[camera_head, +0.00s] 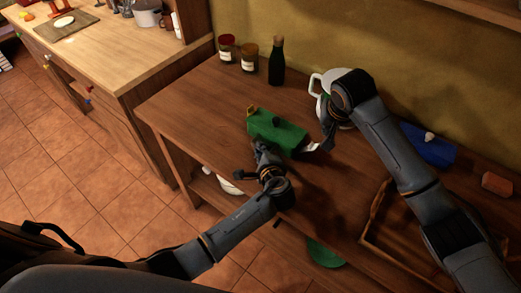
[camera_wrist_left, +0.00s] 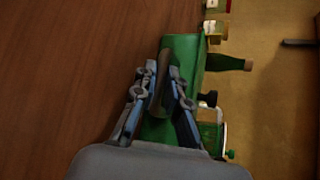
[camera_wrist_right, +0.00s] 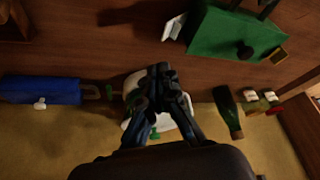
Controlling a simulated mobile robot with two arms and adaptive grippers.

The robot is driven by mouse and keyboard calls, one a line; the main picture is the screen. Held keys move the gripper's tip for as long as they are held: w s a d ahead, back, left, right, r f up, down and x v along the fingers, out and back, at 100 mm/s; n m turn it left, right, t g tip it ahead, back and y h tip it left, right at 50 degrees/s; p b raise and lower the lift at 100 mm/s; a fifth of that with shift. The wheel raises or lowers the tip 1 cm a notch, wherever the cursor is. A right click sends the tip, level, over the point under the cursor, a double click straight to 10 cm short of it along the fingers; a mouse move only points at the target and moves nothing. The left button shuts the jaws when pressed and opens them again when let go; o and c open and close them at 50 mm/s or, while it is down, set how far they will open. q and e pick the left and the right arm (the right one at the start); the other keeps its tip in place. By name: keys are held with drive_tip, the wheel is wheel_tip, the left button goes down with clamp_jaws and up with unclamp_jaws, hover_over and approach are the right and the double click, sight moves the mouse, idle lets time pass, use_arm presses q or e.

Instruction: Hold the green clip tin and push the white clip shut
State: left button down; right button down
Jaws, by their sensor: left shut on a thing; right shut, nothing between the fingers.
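The green clip tin (camera_head: 278,132) lies on the wooden counter. It has a dark knob on its side and a yellow piece at its left end. The white clip (camera_head: 312,147) sticks out from its right end, and it also shows in the right wrist view (camera_wrist_right: 174,27), standing away from the tin.
A dark bottle (camera_head: 276,61) and two jars (camera_head: 249,57) stand at the back left. A blue tin (camera_head: 428,146) and an orange block (camera_head: 496,184) are to the right. The counter left of the tin is clear.

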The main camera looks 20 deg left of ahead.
sight(311, 147)
wheel_tip(311, 147, down, 8)
drive_tip(key=shift+r, duration=0.1)
use_arm(q)
drive_tip(key=shift+s+d, duration=0.1)
use_arm(e)
drive_tip(key=shift+s, duration=0.15)
drive_tip(key=shift+s+f, duration=0.15)
drive_tip(key=shift+f, duration=0.2)
idle(0.7)
drive_tip(key=shift+a, duration=0.1)
idle(0.4)
